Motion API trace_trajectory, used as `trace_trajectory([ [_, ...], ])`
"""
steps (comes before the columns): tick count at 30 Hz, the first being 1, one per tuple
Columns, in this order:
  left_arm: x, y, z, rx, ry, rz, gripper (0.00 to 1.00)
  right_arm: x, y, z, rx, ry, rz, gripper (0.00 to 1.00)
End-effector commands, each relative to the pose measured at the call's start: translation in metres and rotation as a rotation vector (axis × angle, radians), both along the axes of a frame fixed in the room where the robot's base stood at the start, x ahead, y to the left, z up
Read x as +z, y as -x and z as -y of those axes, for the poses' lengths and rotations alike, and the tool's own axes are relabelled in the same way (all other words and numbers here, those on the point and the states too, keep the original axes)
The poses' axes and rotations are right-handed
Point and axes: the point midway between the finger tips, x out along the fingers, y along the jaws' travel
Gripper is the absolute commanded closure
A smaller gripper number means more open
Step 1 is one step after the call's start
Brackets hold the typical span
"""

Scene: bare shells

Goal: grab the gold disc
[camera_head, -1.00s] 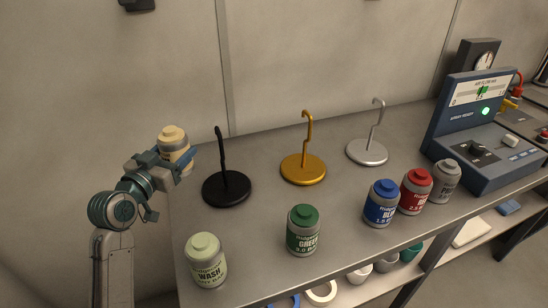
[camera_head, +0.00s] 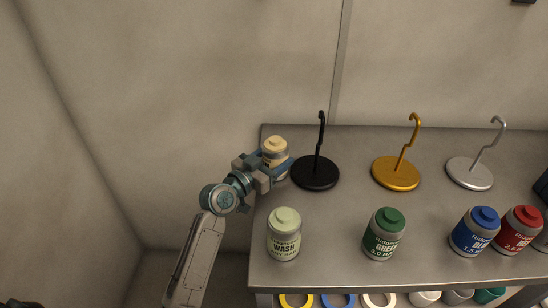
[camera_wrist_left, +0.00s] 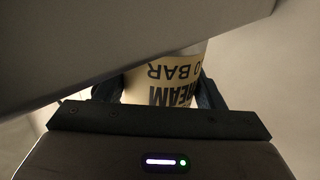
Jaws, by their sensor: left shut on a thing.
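The gold disc (camera_head: 396,174) lies on the metal bench with a gold hooked rod standing up from it. It is in the head view, right of the black disc (camera_head: 315,174) and left of the silver disc (camera_head: 470,174), which have hooked rods too. My left gripper (camera_head: 272,168) is shut on a cream-capped canister (camera_head: 275,148) at the bench's left end, left of the black disc and apart from the gold one. In the left wrist view the cream canister (camera_wrist_left: 165,82) sits between the fingers, its label upside down. My right gripper is not in view.
A WASH canister (camera_head: 284,238), a green canister (camera_head: 383,236), a blue canister (camera_head: 474,231) and a red canister (camera_head: 518,231) stand along the bench's front. Rings and more canisters sit on a shelf below. The bench middle (camera_head: 335,215) is clear.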

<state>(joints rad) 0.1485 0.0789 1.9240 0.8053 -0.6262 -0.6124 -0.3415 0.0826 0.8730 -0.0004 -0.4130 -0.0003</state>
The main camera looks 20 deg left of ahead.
Motion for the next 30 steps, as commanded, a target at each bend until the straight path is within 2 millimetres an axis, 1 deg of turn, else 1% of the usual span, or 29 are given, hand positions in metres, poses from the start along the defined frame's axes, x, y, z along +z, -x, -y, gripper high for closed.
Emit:
trace_trajectory([
  [9,0.0,0.0,0.0,0.0,0.0,0.003,0.7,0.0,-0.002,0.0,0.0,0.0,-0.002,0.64],
  [10,-0.001,0.0,0.0,0.0,0.0,0.001,0.35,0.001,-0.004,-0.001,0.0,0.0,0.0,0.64],
  [13,-0.001,0.0,0.0,0.0,0.0,0.001,0.16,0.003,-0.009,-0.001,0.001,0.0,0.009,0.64],
  [20,-0.001,0.0,0.0,0.0,0.0,0.001,0.16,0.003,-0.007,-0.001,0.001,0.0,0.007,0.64],
  [25,0.002,0.0,0.0,0.0,0.0,0.001,0.16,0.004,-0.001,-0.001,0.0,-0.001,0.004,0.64],
  [26,0.001,0.001,-0.001,0.0,-0.002,0.001,0.16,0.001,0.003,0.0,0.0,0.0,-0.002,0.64],
  [27,-0.001,0.008,-0.004,0.001,-0.004,0.002,0.16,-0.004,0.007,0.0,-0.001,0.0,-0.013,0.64],
  [28,-0.001,0.013,-0.007,0.001,-0.005,0.001,0.16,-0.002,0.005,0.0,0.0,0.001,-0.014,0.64],
  [30,-0.002,0.026,-0.013,0.0,-0.006,0.001,0.16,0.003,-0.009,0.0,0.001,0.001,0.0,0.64],
])
